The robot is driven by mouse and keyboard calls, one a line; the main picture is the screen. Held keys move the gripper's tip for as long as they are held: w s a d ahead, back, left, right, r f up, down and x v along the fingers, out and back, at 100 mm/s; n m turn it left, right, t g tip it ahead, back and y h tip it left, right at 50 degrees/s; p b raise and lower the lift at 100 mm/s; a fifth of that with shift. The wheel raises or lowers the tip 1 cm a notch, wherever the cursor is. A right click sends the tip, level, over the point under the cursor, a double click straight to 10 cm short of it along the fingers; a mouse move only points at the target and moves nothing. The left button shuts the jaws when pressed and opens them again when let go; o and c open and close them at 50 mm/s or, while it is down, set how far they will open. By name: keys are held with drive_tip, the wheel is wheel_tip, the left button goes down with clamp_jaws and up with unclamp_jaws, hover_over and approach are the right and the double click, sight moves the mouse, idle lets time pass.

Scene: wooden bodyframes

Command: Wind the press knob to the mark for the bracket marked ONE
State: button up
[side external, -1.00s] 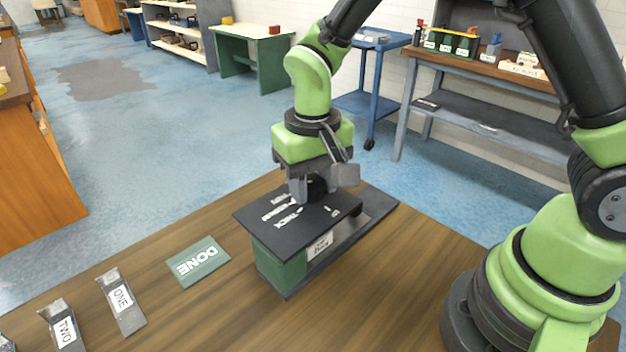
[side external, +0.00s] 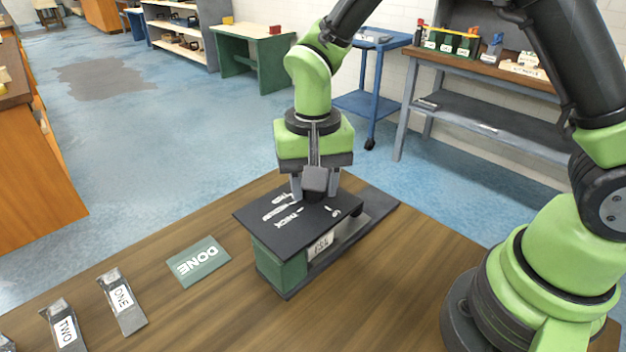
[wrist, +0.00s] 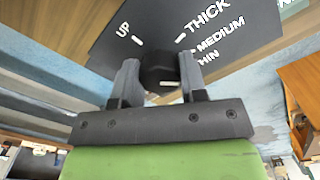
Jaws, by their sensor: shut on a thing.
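The press (side external: 279,262) is a green body with a black top plate (side external: 262,231) on the wooden table. Its black knob (wrist: 158,68) sits among white labels UP, THICK, MEDIUM and THIN in the wrist view. My gripper (wrist: 160,82) has one finger on each side of the knob and is shut on it. A small white line shows on the knob's near side, but I cannot tell which mark the knob is set to. In the side view my gripper (side external: 314,188) hides the knob. The bracket marked ONE (side external: 129,318) lies at the lower left, apart from the press.
A bracket marked TWO (side external: 70,336) lies left of bracket ONE. A green DONE plate (side external: 211,270) lies flat between the brackets and the press. Bare table (side external: 210,320) spans the front. A blue cart and benches stand behind.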

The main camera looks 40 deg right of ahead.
drive_tip(key=o, duration=0.9)
drive_tip(key=shift+o, duration=0.2)
wheel_tip(320, 180, up, 10)
drive_tip(key=s+d+r+n+t+y, duration=0.1)
drive_tip(key=s+d+r+t, duration=0.2)
drive_tip(key=s, duration=0.4)
drive_tip(key=s+d+r+n+t+y, duration=0.1)
drive_tip(key=s+d+r+t, duration=0.2)
drive_tip(key=s, duration=0.5)
drive_tip(key=shift+s+r+n+t, duration=0.3)
drive_tip(key=shift+r+t, duration=0.3)
drive_tip(key=shift+r, duration=0.25)
